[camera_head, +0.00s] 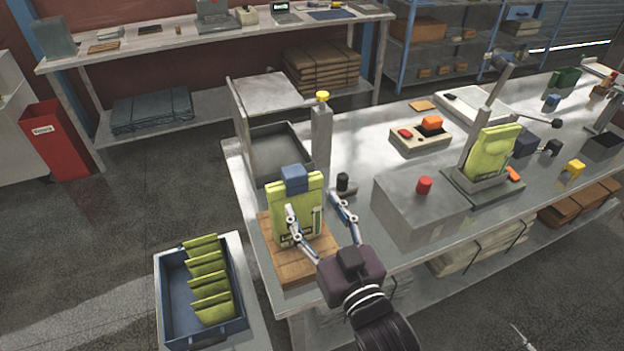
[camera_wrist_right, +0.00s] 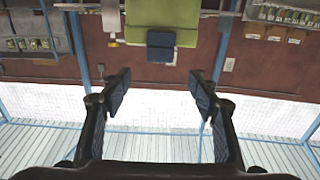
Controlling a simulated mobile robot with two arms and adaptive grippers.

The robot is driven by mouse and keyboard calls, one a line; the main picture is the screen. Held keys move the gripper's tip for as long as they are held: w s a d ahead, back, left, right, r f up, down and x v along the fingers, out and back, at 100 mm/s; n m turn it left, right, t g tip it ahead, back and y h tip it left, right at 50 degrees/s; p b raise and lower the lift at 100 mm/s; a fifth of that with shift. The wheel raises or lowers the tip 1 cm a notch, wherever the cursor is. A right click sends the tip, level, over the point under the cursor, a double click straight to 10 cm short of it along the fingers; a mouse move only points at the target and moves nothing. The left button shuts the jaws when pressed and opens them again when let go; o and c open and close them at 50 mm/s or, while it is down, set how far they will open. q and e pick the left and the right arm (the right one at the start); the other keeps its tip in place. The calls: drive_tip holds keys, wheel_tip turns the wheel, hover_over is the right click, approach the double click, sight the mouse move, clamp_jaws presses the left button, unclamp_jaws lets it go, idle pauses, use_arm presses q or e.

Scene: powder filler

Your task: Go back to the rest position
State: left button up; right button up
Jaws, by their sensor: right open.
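A green bag (camera_head: 288,222) with a blue clip (camera_head: 295,178) at its top stands upright on a wooden board (camera_head: 290,268) at the table's near left corner. My right gripper (camera_head: 314,204) is open, its fingers spread on the near side of this bag. In the right wrist view, the gap between the fingers (camera_wrist_right: 160,88) is empty. The green bag (camera_wrist_right: 185,20) and blue clip (camera_wrist_right: 160,46) show beyond the fingertips, apart from them. Whether a finger touches the bag is unclear in the head view. My left gripper is out of view.
A blue crate (camera_head: 175,308) with several green bags stands at lower left. Right of the gripper are a grey box with a red button (camera_head: 410,215) and a stand holding another green bag (camera_head: 487,153). A post with a yellow top (camera_head: 321,130) rises behind the clipped bag.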

drive_tip(key=s+d+f+m+g+h, duration=0.1)
drive_tip(key=s+d+f+g+h, duration=0.2)
drive_tip(key=d+f, duration=0.45)
drive_tip(key=s+d+f+g+h, duration=0.1)
drive_tip(key=s+d+f+g, duration=0.4)
drive_tip(key=s+f, duration=0.4)
drive_tip(key=s+d+f+g+h, duration=0.1)
drive_tip(key=s+d+f+g, duration=0.45)
drive_tip(key=s, duration=0.55)
wheel_tip(320, 180, down, 28)
drive_tip(key=a+g+b, duration=0.1)
drive_tip(key=b, duration=0.2)
drive_tip(key=s+d+f+g+b, duration=0.1)
drive_tip(key=s+d+f+b, duration=0.1)
drive_tip(key=s+f, duration=1.6)
wheel_tip(320, 180, down, 4)
drive_tip(key=shift+s+d+r+g+h+b, duration=0.15)
drive_tip(key=shift+s+d+g+h+b, duration=0.2)
drive_tip(key=shift+b, duration=0.25)
drive_tip(key=shift+w, duration=0.1)
